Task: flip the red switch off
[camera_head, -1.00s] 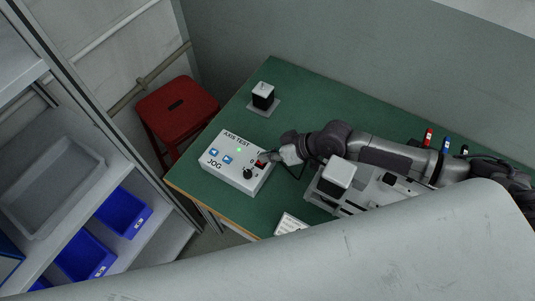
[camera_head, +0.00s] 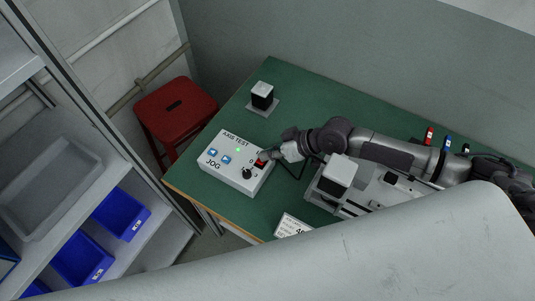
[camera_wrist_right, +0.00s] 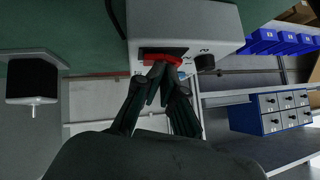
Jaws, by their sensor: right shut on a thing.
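The white control box (camera_head: 222,176), marked AXIS TEST and JOG, sits at the near left part of the green table. Its red switch (camera_head: 262,155) is at the box's right edge, and a small green light on the box is lit. My right gripper (camera_head: 268,155) reaches in from the right to the switch. In the right wrist view its fingertips (camera_wrist_right: 160,69) are shut together on the red switch (camera_wrist_right: 163,58), partly covering it. Which way the switch is tipped is hard to tell. My left gripper is not in view.
A black knob (camera_head: 247,173) is close beside the switch. A black block (camera_head: 262,96) on a plate stands behind the box on the green table (camera_head: 300,90). A grey machine (camera_head: 338,174) lies under my right arm. A red stool (camera_head: 176,105) is left of the table.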

